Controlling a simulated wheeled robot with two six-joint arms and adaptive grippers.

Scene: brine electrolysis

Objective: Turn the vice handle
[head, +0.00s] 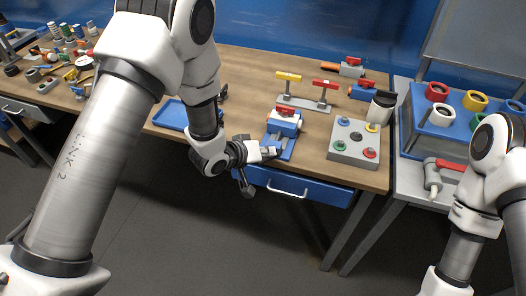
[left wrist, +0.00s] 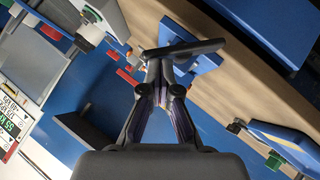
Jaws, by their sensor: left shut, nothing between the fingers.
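The blue vice (head: 285,124) with a red top part stands near the bench's front edge in the head view. In the left wrist view its blue body (left wrist: 207,62) shows beyond my fingers. A dark bar that looks like the vice handle (left wrist: 200,47) lies across the view at my fingertips; I cannot tell whether they touch it. My left gripper (head: 268,153) is at the front of the vice, and its fingers (left wrist: 164,66) are shut with nothing between them. My right arm shows at the right edge, but its gripper is out of view.
A grey box with coloured knobs (head: 350,158) stands right of the vice. Behind it is a stand with yellow and red handles (head: 303,102). A blue tray (head: 170,115) lies to the left. A blue drawer (head: 325,192) is below the bench edge (head: 375,183).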

